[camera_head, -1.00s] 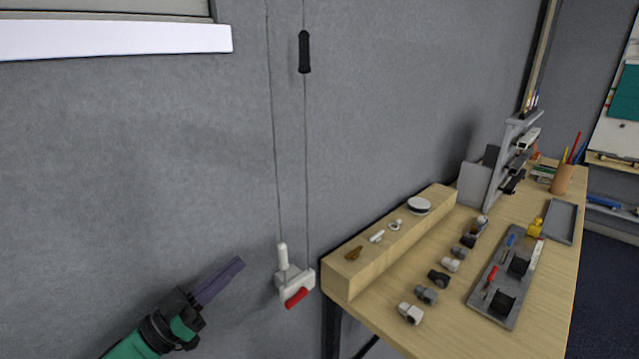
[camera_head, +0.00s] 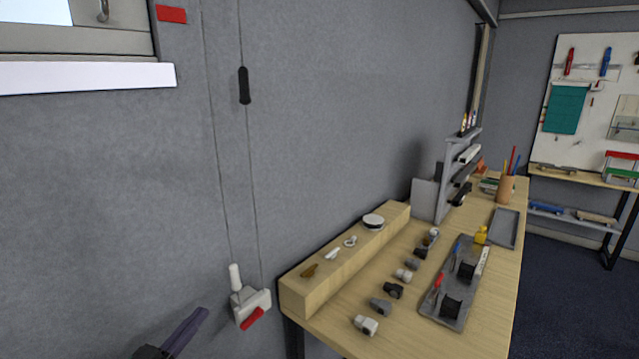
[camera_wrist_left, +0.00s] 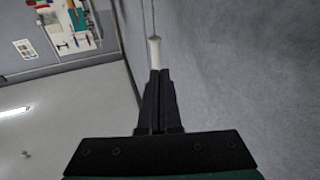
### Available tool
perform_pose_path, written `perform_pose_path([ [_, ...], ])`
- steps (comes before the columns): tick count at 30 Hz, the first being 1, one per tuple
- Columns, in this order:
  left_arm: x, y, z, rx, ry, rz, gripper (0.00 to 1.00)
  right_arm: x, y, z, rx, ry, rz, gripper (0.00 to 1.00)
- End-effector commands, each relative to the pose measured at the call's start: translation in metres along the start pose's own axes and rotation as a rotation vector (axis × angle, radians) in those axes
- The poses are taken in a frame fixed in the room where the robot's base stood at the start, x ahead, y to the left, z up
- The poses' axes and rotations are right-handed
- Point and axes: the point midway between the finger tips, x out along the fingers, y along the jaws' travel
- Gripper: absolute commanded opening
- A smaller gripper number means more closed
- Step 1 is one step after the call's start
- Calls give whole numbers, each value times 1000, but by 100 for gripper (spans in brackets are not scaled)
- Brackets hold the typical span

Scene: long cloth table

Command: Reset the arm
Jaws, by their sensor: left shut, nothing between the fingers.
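My left gripper (camera_head: 188,330) is at the bottom of the head view, with its dark fingers pointing up and to the right. It is shut and empty, and its wrist is cut off by the lower edge. In the left wrist view its fingers (camera_wrist_left: 159,75) lie together. A white wall box with a red part (camera_head: 251,307) and a white handle (camera_head: 235,277) is to the right of the gripper, apart from it in the head view. The white handle also shows in the left wrist view (camera_wrist_left: 154,50), beyond the fingertips. My right gripper is not in view.
A wooden table (camera_head: 400,335) with a raised wooden block (camera_head: 330,281) stands on the right. It bears several small fittings and a grey tray (camera_head: 440,312). A black grip (camera_head: 244,85) hangs by a cord on the grey wall. A window ledge (camera_head: 85,77) is at upper left.

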Motion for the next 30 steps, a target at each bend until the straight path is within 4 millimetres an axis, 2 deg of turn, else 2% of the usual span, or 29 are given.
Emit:
perform_pose_path([
  [4,-9,-10,35,3,-164,-136,0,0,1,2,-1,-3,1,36],
  [7,-26,-13,70,5,-344,-235,0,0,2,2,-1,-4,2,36],
  [9,-46,-10,98,3,-509,-293,0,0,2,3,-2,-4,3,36],
  [13,-90,5,139,-5,-800,-332,0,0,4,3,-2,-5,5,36],
  [18,-144,34,167,-23,-1097,-300,0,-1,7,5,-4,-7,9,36],
  [24,-199,68,182,-49,-1372,-202,0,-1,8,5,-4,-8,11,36],
  [30,-196,62,259,-49,-1402,-201,0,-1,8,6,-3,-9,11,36],
])
